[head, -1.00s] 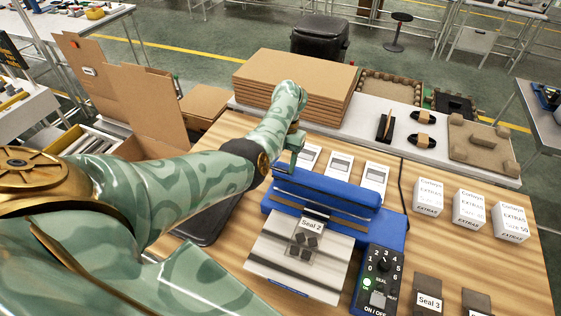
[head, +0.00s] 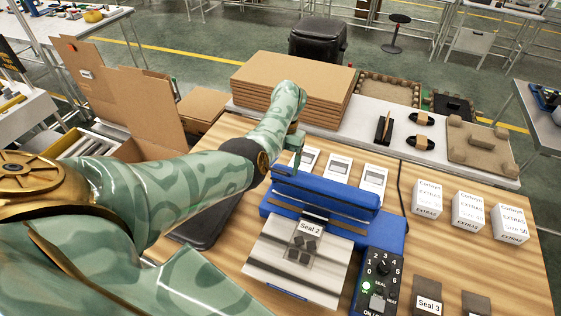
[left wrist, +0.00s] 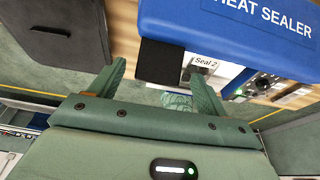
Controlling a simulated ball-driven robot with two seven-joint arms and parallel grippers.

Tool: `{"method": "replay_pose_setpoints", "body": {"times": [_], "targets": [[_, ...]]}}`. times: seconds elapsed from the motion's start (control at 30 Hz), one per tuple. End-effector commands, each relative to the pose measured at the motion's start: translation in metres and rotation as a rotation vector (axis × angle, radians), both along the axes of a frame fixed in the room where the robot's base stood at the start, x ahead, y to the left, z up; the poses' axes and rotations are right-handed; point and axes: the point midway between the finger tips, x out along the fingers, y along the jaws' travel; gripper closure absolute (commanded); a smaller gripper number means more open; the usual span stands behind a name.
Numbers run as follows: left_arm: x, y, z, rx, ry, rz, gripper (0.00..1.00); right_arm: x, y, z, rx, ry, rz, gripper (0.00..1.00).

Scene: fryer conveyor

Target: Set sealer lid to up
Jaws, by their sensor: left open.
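The blue heat sealer (head: 391,233) stands on the wooden table, with a pouch labelled Seal 2 (head: 303,243) on its silver front plate. Its blue lid (head: 325,193) stands raised at the back, its dark strip showing on the front side. My left gripper (head: 297,153) is at the left rear end of the lid, its fingertips partly hidden. In the left wrist view my left gripper (left wrist: 160,88) is open with nothing between its fingers, and the blue lid marked HEAT SEALER (left wrist: 240,30) lies beyond the fingers. I cannot tell whether they touch. My right gripper is out of view.
A control box with a dial (head: 379,280) is at the sealer's right. White boxes (head: 468,213) stand to the right, and a Seal 3 pouch (head: 428,296) lies at the front. A cardboard stack (head: 292,88) is behind. Bare wood shows between the sealer and white boxes.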

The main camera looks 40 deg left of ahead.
Motion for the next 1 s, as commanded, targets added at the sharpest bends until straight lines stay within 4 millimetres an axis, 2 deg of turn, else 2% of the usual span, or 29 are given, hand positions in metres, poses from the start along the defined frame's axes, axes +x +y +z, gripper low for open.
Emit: {"method": "replay_pose_setpoints", "body": {"times": [0.17, 0.33, 0.5, 0.6, 0.8, 1.0], "targets": [[0.01, 0.003, 0.032, 0.001, -0.005, 0.001, 0.24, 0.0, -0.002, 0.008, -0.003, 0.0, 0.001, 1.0], [0.024, 0.006, 0.077, 0.0, -0.005, 0.0, 0.24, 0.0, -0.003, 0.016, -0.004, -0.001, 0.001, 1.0], [0.037, 0.008, 0.116, -0.001, -0.003, -0.001, 0.24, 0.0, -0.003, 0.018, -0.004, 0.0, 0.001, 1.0], [0.043, 0.01, 0.134, -0.001, -0.003, -0.002, 0.24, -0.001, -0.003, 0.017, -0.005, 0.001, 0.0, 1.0], [0.048, 0.011, 0.151, 0.0, -0.001, -0.002, 0.24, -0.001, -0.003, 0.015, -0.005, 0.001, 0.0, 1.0], [0.048, 0.011, 0.152, 0.0, 0.0, -0.002, 0.24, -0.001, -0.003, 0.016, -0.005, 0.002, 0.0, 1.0]]}}
